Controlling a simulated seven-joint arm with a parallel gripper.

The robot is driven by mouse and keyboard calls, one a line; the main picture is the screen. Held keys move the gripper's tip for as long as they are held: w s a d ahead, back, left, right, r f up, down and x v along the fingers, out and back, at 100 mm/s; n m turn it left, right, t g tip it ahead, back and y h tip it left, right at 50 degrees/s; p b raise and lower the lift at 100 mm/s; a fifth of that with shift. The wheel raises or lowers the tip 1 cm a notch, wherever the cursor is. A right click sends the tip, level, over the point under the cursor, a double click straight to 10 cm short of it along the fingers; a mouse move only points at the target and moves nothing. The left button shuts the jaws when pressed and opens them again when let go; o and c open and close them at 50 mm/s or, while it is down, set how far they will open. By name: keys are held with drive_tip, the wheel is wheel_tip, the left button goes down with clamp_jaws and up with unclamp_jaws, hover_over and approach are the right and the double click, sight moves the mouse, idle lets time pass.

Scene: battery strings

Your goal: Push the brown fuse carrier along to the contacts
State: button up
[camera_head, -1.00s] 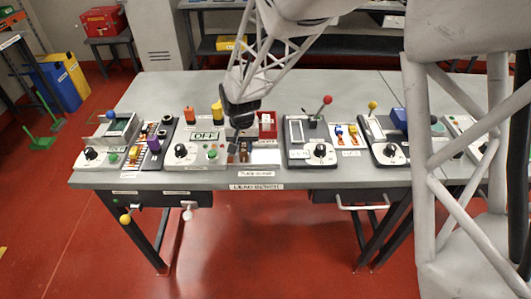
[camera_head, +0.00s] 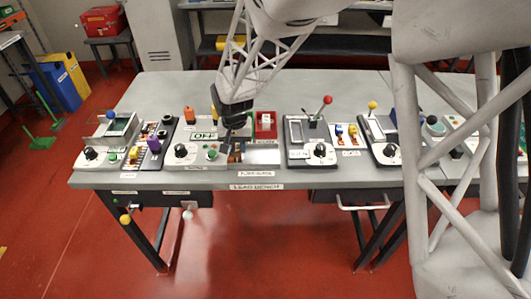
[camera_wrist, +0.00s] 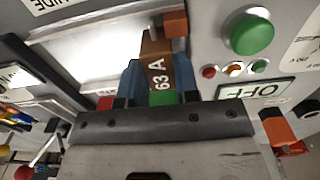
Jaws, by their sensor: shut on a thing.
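The brown fuse carrier (camera_wrist: 157,75), marked "63 A", sits between the two fingers of my gripper (camera_wrist: 157,83) in the wrist view. The fingers are shut on its sides. Its far end reaches toward a red-brown block (camera_wrist: 175,23), which may be a contact; I cannot tell whether they touch. In the head view my gripper (camera_head: 235,135) points down over the middle device, just right of the OFF sign, and mostly covers the carrier. Small brown parts (camera_head: 236,156) show below the fingers.
A green button (camera_wrist: 252,33), small coloured lamps and the OFF sign (camera_wrist: 255,88) lie close beside the carrier. A lever device with a red knob (camera_head: 327,99) is to the right. The bench front edge is clear.

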sight(234, 147)
drive_tip(key=shift+a, duration=0.35)
drive_tip(key=o, duration=1)
drive_tip(key=shift+r, duration=3.85)
drive_tip(key=shift+r, duration=0.1)
